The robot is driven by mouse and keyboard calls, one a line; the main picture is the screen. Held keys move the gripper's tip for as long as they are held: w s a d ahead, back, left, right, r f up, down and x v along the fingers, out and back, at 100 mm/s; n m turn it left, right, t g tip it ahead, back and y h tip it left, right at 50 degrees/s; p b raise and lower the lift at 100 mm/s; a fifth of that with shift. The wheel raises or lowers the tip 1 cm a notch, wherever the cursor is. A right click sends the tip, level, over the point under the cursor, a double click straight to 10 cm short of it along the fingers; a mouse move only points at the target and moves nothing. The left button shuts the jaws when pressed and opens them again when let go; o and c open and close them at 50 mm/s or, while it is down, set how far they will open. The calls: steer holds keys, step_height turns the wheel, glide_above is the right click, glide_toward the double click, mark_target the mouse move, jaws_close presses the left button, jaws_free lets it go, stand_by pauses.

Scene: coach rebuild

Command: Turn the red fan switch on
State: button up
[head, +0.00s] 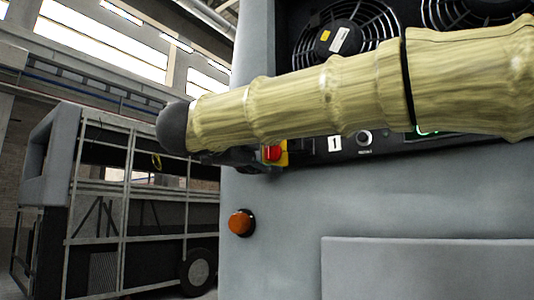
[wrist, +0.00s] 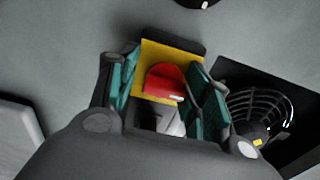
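The red fan switch (wrist: 164,79) is a red knob on a yellow plate (wrist: 151,54), seen in the wrist view between my gripper's fingers. In the head view the red switch (head: 272,153) shows at the left end of the dark panel, low on the grey coach body. My gripper (wrist: 163,74) is open, with one teal-padded finger on each side of the knob. A gap shows on the left; the right finger looks very close, and I cannot tell whether it touches. In the head view my gripper (head: 240,157) is dark and partly hidden behind my arm.
Fans (head: 345,33) sit in the panel above, partly covered by my arm; one fan (wrist: 255,110) is right of the gripper in the wrist view. A round knob (head: 364,138) and a white label (head: 334,143) are right of the switch. An orange lamp (head: 241,222) sits below.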

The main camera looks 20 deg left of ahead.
steer(key=shift+s+r, duration=0.15)
steer(key=shift+s, duration=0.1)
steer(key=c, duration=0.6)
steer(key=shift+d, duration=0.15)
steer(key=b, duration=0.1)
steer(key=f+m+b, duration=0.1)
steer(key=b, duration=0.1)
steer(key=shift+a, duration=0.25)
steer(key=m+b, duration=0.2)
steer(key=b, duration=0.2)
steer(key=shift+f, duration=0.2)
steer(key=m+b, duration=0.2)
steer(key=b, duration=0.1)
steer(key=shift+m, duration=0.3)
steer(key=shift+o, duration=0.2)
steer(key=shift+s+d+m+b, duration=0.1)
steer(key=shift+s+m+b, duration=0.2)
steer(key=shift+m+b, duration=0.8)
steer(key=m+b, duration=0.2)
steer(key=r+m+b, duration=0.1)
steer(key=m+b, duration=0.2)
steer(key=shift+r+m+b, duration=0.1)
steer(key=shift+m+b, duration=1)
steer(key=shift+m, duration=0.1)
steer(key=shift+c, duration=0.3)
steer(key=shift+o, duration=0.2)
steer(key=shift+r+m+b, duration=0.1)
steer(key=shift+m+b, duration=0.6)
steer(key=shift+m, duration=0.7)
